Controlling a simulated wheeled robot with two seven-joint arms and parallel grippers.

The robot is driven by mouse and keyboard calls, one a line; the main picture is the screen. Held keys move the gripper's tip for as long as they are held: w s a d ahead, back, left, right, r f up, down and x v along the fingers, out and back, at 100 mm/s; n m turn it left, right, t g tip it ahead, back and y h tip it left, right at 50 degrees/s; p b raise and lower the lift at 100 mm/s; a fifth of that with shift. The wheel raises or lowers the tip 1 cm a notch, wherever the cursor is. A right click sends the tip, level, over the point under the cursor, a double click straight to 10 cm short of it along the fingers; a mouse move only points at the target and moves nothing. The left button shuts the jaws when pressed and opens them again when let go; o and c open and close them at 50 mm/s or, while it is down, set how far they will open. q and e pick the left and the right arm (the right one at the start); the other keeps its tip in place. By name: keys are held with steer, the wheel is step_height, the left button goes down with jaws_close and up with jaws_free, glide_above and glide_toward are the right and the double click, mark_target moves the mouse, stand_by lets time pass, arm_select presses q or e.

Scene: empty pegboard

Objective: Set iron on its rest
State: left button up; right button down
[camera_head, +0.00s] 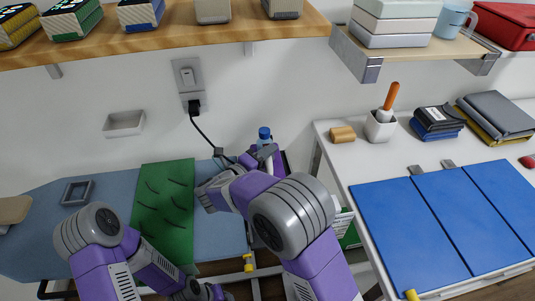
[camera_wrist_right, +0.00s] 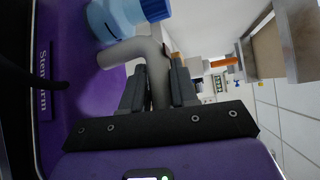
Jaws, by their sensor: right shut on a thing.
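My right gripper (camera_head: 263,154) is at the back of the ironing board, near its right end. A grey square frame, possibly the rest (camera_head: 64,192), lies at the left of the blue-grey ironing board (camera_head: 110,190). My left gripper (camera_head: 208,291) is low at the bottom edge, its fingers unclear.
A black cord (camera_head: 205,133) runs from the wall outlet (camera_head: 187,78) towards the iron. A green cloth (camera_head: 165,208) covers the board's middle. A white table (camera_head: 335,135) with blue panels (camera_head: 400,230) stands right. A wooden shelf (camera_head: 120,38) overhangs the back.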

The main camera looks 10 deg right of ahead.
steer(key=shift+f, duration=0.3)
steer(key=c, duration=0.8)
jaws_free()
steer(key=shift+f, duration=0.15)
steer(key=p+v, duration=0.1)
steer(key=v, duration=0.5)
steer(key=shift+s+a, duration=0.25)
steer(key=shift+s+a+r, duration=0.25)
steer(key=shift+s+a, duration=0.05)
steer(key=shift+a, duration=0.05)
